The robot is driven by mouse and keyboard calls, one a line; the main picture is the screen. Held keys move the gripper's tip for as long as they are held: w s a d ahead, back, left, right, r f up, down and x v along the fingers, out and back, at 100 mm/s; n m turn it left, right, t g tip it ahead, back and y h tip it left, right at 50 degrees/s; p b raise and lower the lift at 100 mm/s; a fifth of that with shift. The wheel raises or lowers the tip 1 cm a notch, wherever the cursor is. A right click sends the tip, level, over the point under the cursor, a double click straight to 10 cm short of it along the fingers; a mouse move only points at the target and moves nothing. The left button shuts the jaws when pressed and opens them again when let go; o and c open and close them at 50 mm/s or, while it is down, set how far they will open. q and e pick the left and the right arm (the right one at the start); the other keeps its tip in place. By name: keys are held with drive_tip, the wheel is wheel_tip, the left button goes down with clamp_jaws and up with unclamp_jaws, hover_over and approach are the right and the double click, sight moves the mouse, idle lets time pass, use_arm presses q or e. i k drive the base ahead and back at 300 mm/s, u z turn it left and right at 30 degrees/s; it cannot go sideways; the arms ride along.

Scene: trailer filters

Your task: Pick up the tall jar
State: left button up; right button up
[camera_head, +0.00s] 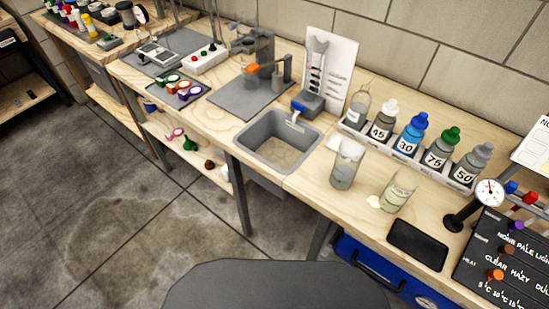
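Two clear glass vessels stand on the wooden bench right of the sink. The taller jar (344,170) is upright, with grey contents low down and a pale upper part. The shorter glass (397,192) stands to its right, with pale yellowish contents. A small pale spot lies on the wood beside it. The jar stands apart from the sink and the bottle rack. Neither of my grippers shows in the head view.
A grey sink (262,150) is set into the bench (312,182). A rack (405,153) holds a bottle and several numbered squeeze bottles behind the jar. A black slab (418,245), a gauge (489,192) and a black panel (500,262) are at right. A blue case (375,272) sits below.

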sight(352, 149)
drive_tip(key=u, duration=1.55)
drive_tip(key=k, duration=1.5)
drive_tip(key=z, duration=2.2)
drive_tip(key=i, duration=0.5)
